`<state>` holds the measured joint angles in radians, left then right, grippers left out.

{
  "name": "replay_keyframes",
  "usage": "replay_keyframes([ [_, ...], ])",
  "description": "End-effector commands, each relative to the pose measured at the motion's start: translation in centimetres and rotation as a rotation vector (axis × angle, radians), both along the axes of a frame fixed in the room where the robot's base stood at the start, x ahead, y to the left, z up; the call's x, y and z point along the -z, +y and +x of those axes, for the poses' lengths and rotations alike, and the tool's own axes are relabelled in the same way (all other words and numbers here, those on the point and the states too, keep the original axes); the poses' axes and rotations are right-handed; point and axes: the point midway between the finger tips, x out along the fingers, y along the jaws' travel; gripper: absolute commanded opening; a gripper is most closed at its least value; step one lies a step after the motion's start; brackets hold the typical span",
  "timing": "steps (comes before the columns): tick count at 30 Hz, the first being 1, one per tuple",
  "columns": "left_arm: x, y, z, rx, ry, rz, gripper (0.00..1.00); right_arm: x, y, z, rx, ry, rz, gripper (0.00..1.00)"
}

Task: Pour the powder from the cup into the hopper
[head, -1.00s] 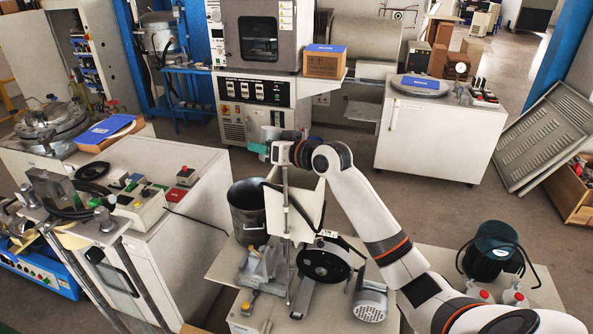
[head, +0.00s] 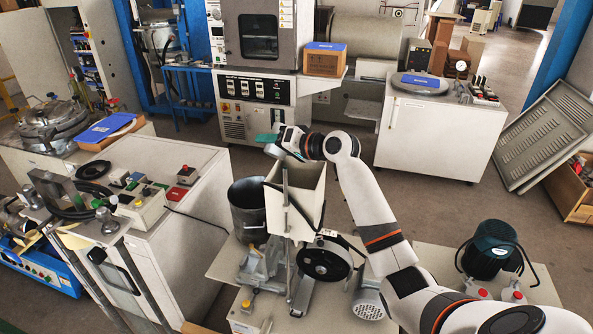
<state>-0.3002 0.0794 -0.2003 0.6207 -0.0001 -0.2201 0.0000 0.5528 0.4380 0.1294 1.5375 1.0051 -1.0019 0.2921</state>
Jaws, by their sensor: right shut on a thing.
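The hopper (head: 310,200) is a cream, open-topped box on the machine in the middle of the head view. My right gripper (head: 277,141) is above the hopper's far left rim, with a teal part showing at its tip. It is shut on the cup (head: 273,151), a small grey shape that looks tilted, its lower end near the hopper's opening. The gripper hides part of the cup. I cannot make out powder in the cup or the hopper. My left gripper is not in view.
A dark grey metal bucket (head: 248,206) stands left of the hopper. A thin upright rod (head: 286,215) stands in front of the hopper. Open floor lies behind.

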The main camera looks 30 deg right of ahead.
Motion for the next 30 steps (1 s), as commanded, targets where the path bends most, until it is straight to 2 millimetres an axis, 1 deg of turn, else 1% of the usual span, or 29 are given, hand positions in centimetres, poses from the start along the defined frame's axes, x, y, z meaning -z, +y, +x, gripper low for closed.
replay_keyframes([
  [1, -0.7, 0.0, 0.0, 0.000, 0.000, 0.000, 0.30, -0.6, 0.1, 0.0, -0.001, 0.009, 0.022, 0.28],
  [6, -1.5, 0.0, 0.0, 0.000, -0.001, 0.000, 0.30, -1.0, 0.1, 0.0, 0.000, 0.045, 0.099, 0.28],
  [9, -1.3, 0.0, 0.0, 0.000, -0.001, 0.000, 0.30, -0.4, 0.1, 0.0, 0.000, 0.068, 0.144, 0.28],
  [15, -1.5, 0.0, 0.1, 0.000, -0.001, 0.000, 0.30, 0.0, 0.2, 0.0, 0.000, 0.112, 0.235, 0.28],
  [18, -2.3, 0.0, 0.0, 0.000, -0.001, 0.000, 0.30, -0.7, 0.1, 0.0, 0.001, 0.131, 0.280, 0.28],
  [24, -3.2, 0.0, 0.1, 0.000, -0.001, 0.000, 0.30, -1.2, 0.1, 0.0, 0.001, 0.175, 0.370, 0.28],
  [30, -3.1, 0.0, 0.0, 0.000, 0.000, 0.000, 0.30, -0.4, -1.0, 0.6, 0.001, 0.220, 0.459, 0.28],
])
